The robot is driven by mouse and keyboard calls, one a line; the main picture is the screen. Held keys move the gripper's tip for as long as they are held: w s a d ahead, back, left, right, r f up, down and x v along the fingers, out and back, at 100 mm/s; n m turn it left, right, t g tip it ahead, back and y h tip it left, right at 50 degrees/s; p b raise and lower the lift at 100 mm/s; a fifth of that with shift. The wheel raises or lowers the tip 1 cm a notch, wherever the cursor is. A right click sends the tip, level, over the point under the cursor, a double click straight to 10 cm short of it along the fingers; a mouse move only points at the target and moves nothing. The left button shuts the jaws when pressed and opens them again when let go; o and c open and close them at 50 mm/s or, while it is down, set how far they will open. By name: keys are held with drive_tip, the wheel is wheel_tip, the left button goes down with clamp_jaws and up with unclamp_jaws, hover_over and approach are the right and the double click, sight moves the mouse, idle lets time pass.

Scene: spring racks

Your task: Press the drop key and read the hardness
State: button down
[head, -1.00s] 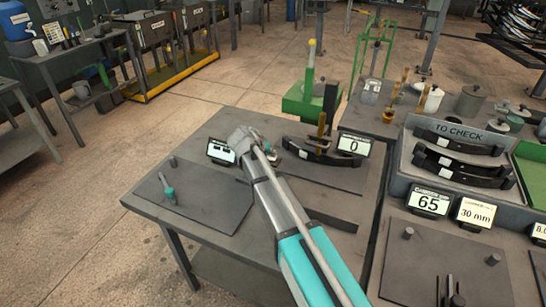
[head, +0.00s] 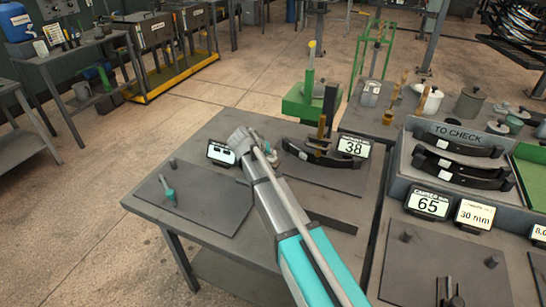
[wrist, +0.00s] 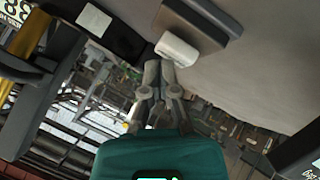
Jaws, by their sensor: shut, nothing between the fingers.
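The hardness readout (head: 353,147) at the back of the near table shows 38 in the head view; part of it shows in the wrist view (wrist: 13,12). A dark curved spring leaf (head: 305,154) lies in front of it, by a brass-coloured upright part (head: 321,127). In the wrist view a white rounded key (wrist: 177,49) sits on a grey block. My gripper (wrist: 161,64) is shut and empty, its fingertips right at the key; contact is hard to tell.
A small display (head: 221,153) stands left of my arm, its text too small to read. A dark mat (head: 205,205) holds a teal-handled tool (head: 168,190).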

drive_tip(key=shift+r+p, duration=0.4)
drive_tip(key=shift+r, duration=0.15)
drive_tip(key=shift+r+p, duration=2.5)
drive_tip(key=shift+s, duration=0.1)
